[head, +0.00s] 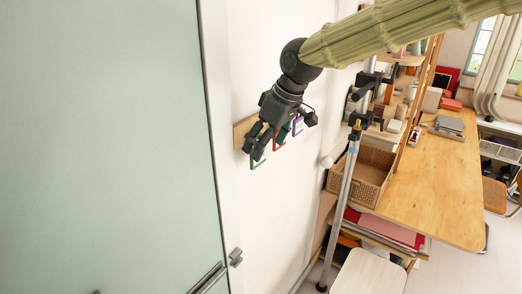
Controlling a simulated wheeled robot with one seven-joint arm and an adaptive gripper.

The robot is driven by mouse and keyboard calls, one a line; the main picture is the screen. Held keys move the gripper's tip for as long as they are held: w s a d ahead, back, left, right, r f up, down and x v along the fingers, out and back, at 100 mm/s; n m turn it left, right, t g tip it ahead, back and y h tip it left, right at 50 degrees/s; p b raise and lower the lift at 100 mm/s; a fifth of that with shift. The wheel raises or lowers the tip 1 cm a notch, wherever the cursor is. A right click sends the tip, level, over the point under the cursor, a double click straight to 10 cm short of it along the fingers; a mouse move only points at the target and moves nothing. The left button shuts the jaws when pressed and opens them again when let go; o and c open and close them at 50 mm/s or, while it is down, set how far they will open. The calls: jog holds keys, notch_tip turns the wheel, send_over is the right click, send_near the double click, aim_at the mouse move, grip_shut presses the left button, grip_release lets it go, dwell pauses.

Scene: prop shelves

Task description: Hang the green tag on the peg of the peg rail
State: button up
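The green tag (258,164) is a small, thin green frame with a pale middle. It shows just below my gripper's fingertips, in front of the white wall. My gripper (256,146) is black and reaches down and left to the wooden peg rail (240,131), covering most of it. The fingertips are at the top of the green tag, but whether they close on it cannot be made out. The peg under the green tag's top is hidden by the fingers. A red tag (278,146) and a purple tag (298,127) are just right of the fingers, partly covered.
A pale green door panel (110,130) with a metal handle (207,279) is left of the rail. To the right are a grey upright pole (341,205), a woven basket (368,176) and a wooden table (440,190). The wall below the rail is clear.

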jog(key=v, duration=0.8)
jog(key=s+d+f+m+g+b, duration=0.1)
jog(key=s+f+m+b, duration=0.25)
jog(key=f, duration=2.05)
jog(key=s+d+f+m+g+b, duration=0.15)
jog(key=s+f+b, duration=0.25)
jog(key=f, duration=2)
jog(key=s+d+f+m+b, duration=0.25)
jog(key=s+f, duration=0.35)
jog(key=f, duration=0.4)
jog(key=s+d+f+m+b, duration=0.1)
jog(key=s+d+f, duration=0.2)
jog(key=s+f, duration=0.45)
jog(key=s+d+f+m+h+b, duration=0.2)
jog(key=s+d+f+h+b, duration=0.1)
jog(key=s+d+f, duration=0.8)
jog(key=s+f+b, duration=0.1)
jog(key=s+f, duration=0.2)
jog(key=s, duration=0.2)
jog(key=shift+d+f+m+h, duration=0.2)
jog(key=shift+d+m+h, duration=0.1)
jog(key=shift+d+m, duration=0.05)
